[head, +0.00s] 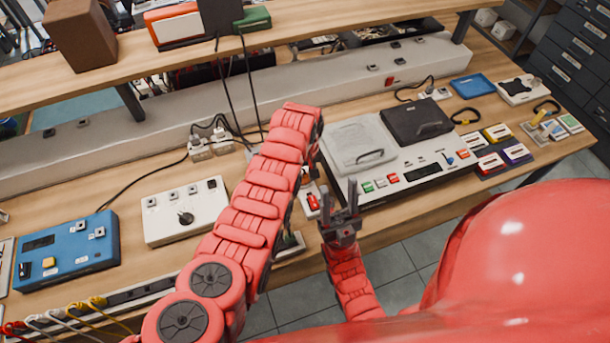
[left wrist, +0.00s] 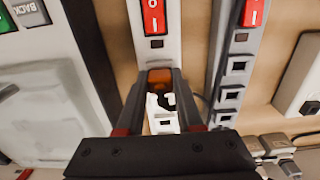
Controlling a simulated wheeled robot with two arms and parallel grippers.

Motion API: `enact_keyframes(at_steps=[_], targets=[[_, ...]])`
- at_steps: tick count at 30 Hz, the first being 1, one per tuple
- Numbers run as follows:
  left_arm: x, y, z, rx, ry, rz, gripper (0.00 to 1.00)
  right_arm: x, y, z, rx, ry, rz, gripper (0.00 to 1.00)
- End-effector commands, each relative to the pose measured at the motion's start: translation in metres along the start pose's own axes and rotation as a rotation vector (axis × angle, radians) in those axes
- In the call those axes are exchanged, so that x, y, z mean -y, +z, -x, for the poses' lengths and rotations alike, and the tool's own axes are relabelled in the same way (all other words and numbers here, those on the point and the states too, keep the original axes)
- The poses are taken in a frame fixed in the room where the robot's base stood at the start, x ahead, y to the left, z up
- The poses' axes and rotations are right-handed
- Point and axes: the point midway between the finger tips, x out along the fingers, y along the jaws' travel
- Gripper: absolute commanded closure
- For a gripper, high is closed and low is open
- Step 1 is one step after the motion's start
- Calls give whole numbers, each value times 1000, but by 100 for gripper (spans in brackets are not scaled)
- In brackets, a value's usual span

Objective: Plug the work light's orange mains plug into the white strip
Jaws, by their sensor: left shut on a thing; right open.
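The white strip (left wrist: 155,53) runs up the middle of the left wrist view, with a red switch at its top. In the head view, part of it (head: 307,188) shows beside my left arm. My left gripper (left wrist: 160,82) is shut on the orange plug (left wrist: 159,75), which shows between the fingertips over the strip. I cannot tell whether the plug touches or sits in a socket. A white socket area shows below it between the fingers. In the head view, my left arm hides its gripper and the plug. My right gripper (head: 340,218) is open and empty, near the bench's front edge.
A dark strip (left wrist: 227,95) with a red switch and several sockets runs just right of the white strip. A white device (head: 445,172) with coloured buttons stands right of my left arm. A cream box (head: 186,212) and blue box (head: 65,253) stand left. A shelf overhangs the back.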

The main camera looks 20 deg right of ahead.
Motion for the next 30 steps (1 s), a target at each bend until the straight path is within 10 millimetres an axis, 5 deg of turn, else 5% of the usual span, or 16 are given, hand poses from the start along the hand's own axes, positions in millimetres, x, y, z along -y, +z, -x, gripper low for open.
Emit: enact_keyframes(at_steps=[11, 12, 18, 30], targets=[[0, 0, 0, 0, 0, 0, 100, 0, 0, 0, 0, 0, 0, 50], [0, 0, 0, 0, 0, 0, 63, 0, 0, 0, 0, 0, 0, 50], [0, 0, 0, 0, 0, 0, 30, 0, 0, 0, 0, 0, 0, 50], [0, -1, 4, -2, 1, 0, 30, 0, 0, 3, 0, 0, 0, 50]])
